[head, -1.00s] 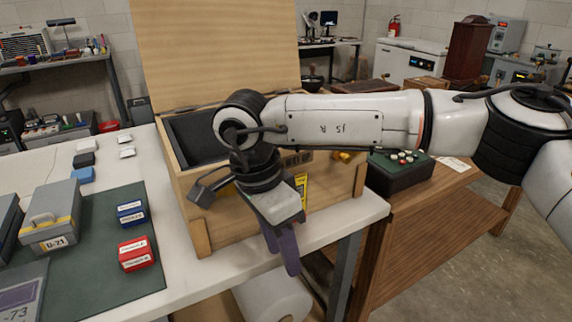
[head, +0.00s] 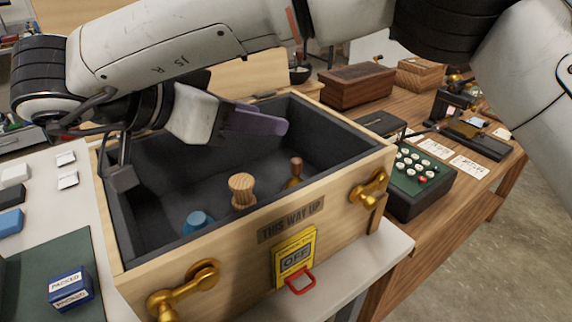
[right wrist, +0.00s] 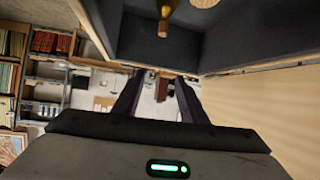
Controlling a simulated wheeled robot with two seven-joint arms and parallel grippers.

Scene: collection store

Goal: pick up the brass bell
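The brass bell (head: 291,184) stands inside a wooden crate (head: 225,258), towards its right side. Its brown wooden handle points up and only a little brass shows. The right wrist view shows what looks like the same bell (right wrist: 172,9) at the top edge, partly cut off. My right gripper (head: 262,122) is over the crate, above and left of the bell, apart from it. In the right wrist view its two dark fingers (right wrist: 157,88) are spread with nothing between them. My left gripper is not in view.
A pale wooden knob-shaped piece (head: 242,188) and a blue object (head: 197,221) share the dark-lined crate. Brass latches (head: 186,286) and a yellow tag (head: 294,255) are on its front. A green-topped button box (head: 418,172) stands to the right. The raised lid is behind.

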